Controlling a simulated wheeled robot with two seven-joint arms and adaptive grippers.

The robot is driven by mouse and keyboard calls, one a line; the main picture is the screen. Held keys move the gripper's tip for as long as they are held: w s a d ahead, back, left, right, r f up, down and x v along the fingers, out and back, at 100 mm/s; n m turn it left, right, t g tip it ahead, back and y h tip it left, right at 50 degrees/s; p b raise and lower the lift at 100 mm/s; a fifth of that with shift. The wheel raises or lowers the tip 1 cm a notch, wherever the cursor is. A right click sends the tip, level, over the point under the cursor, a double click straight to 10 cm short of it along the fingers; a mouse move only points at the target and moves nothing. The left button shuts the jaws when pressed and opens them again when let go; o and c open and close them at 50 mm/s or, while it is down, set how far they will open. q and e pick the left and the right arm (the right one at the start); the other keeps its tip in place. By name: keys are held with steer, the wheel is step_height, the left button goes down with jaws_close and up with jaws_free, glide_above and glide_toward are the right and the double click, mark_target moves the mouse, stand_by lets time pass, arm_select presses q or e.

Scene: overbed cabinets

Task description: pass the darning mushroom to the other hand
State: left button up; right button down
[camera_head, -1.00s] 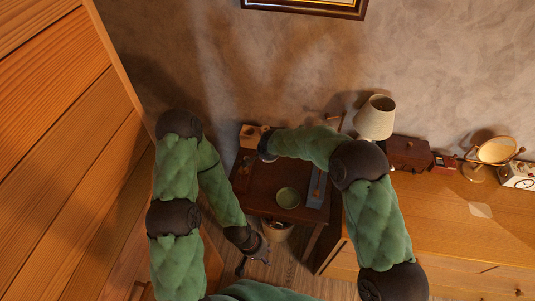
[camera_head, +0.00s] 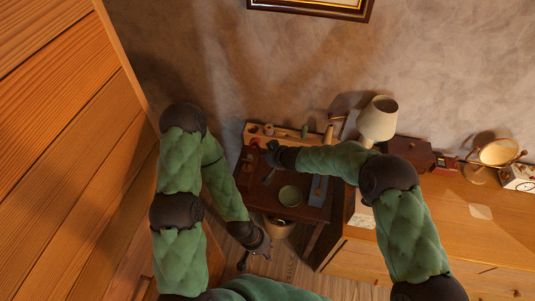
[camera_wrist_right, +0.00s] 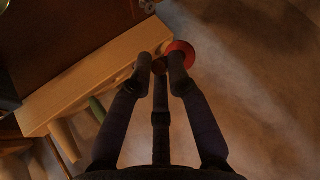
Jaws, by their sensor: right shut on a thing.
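The darning mushroom (camera_wrist_right: 181,50) shows in the right wrist view as a red round cap at the fingertips. My right gripper (camera_wrist_right: 161,66) is shut on it; the fingers hide most of the handle. In the head view my right gripper (camera_head: 272,156) is over the back left of the dark table, near the wooden rack; the mushroom is too small to make out there. My left gripper (camera_head: 256,252) is low in front of the table, its fingers apart and empty, well away from the right one.
The dark table (camera_head: 262,200) bears a green bowl (camera_head: 290,195), a blue-grey tray (camera_head: 316,194) and a wooden rack (camera_head: 287,136) with several pieces. A lamp (camera_head: 377,120) and long cabinet (camera_head: 450,220) stand to the right. A wooden panel (camera_head: 70,120) closes the left.

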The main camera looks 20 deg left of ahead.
steer(key=s+n+g+y, duration=0.1)
steer(key=n, duration=0.1)
steer(key=s+r+n+g+y+p, duration=0.1)
steer(key=n, duration=0.1)
steer(key=s+n+g+y+p, duration=0.1)
steer(key=s+n+y, duration=0.1)
steer(key=shift+s+r, duration=0.1)
steer(key=shift+r, duration=0.05)
steer(key=shift+d, duration=0.1)
stand_by(0.5)
